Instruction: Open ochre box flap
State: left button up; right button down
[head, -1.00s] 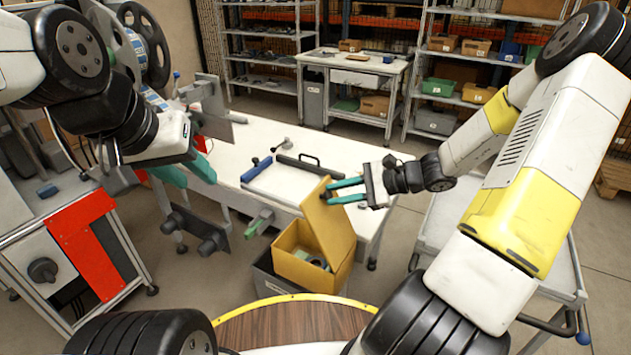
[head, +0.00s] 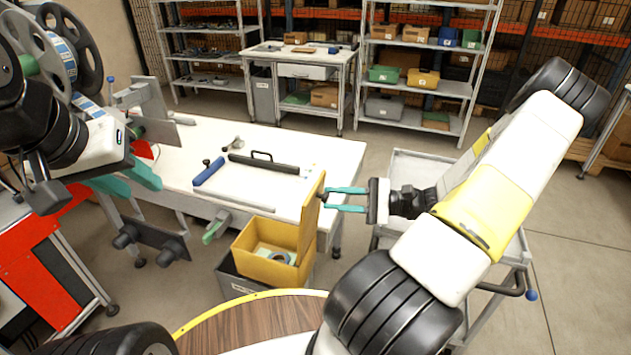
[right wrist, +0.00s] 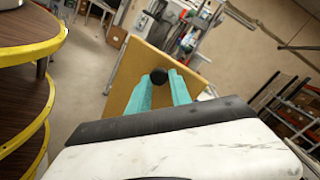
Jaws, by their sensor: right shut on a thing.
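The ochre box (head: 266,262) stands at lower centre in the head view, on top of a dark grey bin (head: 240,288). Its flap (head: 311,215) stands roughly upright along the box's right side. Pale and grey contents show inside the box. My right gripper (head: 326,200) comes from the right, its teal fingers shut on the dark knob near the flap's upper edge. In the right wrist view the fingers close around the round black knob (right wrist: 159,77) in front of the flap (right wrist: 140,65). My left gripper (head: 150,180) is at the left, away from the box; its jaw gap is not clear.
The white worktable (head: 335,150) behind the box carries a black bar, a blue-handled tool and a small hammer-like tool. A grey cart (head: 515,255) stands under my right arm. A round wooden platform with yellow rim (head: 250,320) is in front.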

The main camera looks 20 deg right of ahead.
jog(key=shift+s+a+f, duration=0.15)
jog(key=shift+s+f, duration=0.2)
jog(key=shift+f, duration=0.15)
jog(key=c, duration=1.2)
grip_release()
jog(key=shift+c, duration=0.2)
jog(key=shift+o, duration=0.4)
jog(key=shift+w, duration=0.1)
jog(key=shift+r, duration=0.1)
jog(key=v, duration=0.7)
jog(key=shift+d, duration=0.4)
jog(key=shift+r, duration=0.1)
